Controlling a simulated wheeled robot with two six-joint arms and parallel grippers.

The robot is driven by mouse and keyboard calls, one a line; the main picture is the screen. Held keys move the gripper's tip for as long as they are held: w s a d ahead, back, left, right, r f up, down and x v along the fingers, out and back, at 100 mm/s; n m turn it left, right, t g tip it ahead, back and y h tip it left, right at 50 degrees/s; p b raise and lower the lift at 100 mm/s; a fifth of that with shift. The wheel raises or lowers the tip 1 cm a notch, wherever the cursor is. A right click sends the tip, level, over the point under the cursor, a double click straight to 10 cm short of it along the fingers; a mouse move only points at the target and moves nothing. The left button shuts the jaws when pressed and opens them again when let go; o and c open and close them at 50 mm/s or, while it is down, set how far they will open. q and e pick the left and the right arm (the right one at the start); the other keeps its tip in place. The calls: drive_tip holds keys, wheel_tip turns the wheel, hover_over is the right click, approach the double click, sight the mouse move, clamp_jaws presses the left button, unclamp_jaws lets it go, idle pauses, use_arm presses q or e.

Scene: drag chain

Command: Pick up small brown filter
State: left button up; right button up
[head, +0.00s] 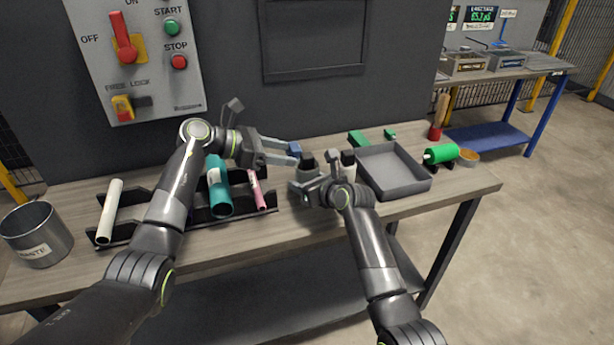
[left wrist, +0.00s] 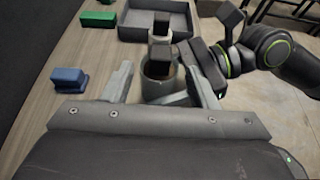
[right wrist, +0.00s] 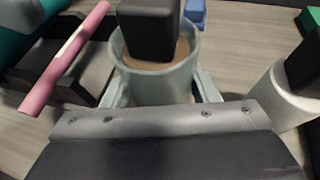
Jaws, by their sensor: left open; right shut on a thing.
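A grey-green cup (right wrist: 160,82) stands between the fingers of my right gripper (right wrist: 160,92), which is shut on it. Brown material (right wrist: 183,48), perhaps the small brown filter, shows inside the cup around an upright black block (right wrist: 150,28). The cup (left wrist: 158,88) and block (left wrist: 160,50) also show in the left wrist view. My left gripper (head: 297,154) is open and empty, its fingers pointing toward the cup and block from the left. In the head view the cup (head: 300,176) is partly hidden by my right gripper.
A white cylinder with a black top (right wrist: 280,95) stands right of the cup. A grey tray (head: 395,187), green blocks (head: 358,139) and a blue block (head: 294,147) are nearby. A black rack (head: 195,214) holds a teal tube (head: 219,190) and a pink tube (head: 257,190). A metal bin (head: 35,237) stands far left.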

sight(304, 156)
use_arm(q)
drive_tip(key=shift+x, duration=3.4)
drive_tip(key=shift+r, duration=0.1)
drive_tip(key=shift+c, duration=0.4)
clamp_jaws()
